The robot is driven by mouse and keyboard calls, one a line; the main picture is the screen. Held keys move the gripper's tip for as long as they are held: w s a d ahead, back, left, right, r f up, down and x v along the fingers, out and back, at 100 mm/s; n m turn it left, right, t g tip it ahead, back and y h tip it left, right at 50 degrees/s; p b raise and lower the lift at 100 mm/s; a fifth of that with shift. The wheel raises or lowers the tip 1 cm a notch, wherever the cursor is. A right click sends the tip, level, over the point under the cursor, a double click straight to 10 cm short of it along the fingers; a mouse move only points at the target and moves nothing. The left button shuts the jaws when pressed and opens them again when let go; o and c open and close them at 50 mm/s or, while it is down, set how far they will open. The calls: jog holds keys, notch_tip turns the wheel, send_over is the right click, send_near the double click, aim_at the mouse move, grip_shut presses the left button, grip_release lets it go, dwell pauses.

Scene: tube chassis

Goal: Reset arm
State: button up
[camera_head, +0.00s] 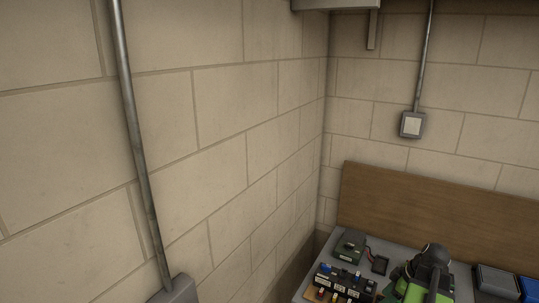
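The task names only my arm. I see no part of it that I can be sure of in the head view, and my gripper is not in view. The head view is filled mostly by a pale block wall (220,100) and its corner with a second wall.
A grey bench top (400,252) with a brown backboard (440,215) stands at the lower right. On it are a green-and-black object (422,280), a dark box (349,246), a rack of small parts (340,287) and dark bins (497,281). A metal conduit (135,140) runs down the left wall.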

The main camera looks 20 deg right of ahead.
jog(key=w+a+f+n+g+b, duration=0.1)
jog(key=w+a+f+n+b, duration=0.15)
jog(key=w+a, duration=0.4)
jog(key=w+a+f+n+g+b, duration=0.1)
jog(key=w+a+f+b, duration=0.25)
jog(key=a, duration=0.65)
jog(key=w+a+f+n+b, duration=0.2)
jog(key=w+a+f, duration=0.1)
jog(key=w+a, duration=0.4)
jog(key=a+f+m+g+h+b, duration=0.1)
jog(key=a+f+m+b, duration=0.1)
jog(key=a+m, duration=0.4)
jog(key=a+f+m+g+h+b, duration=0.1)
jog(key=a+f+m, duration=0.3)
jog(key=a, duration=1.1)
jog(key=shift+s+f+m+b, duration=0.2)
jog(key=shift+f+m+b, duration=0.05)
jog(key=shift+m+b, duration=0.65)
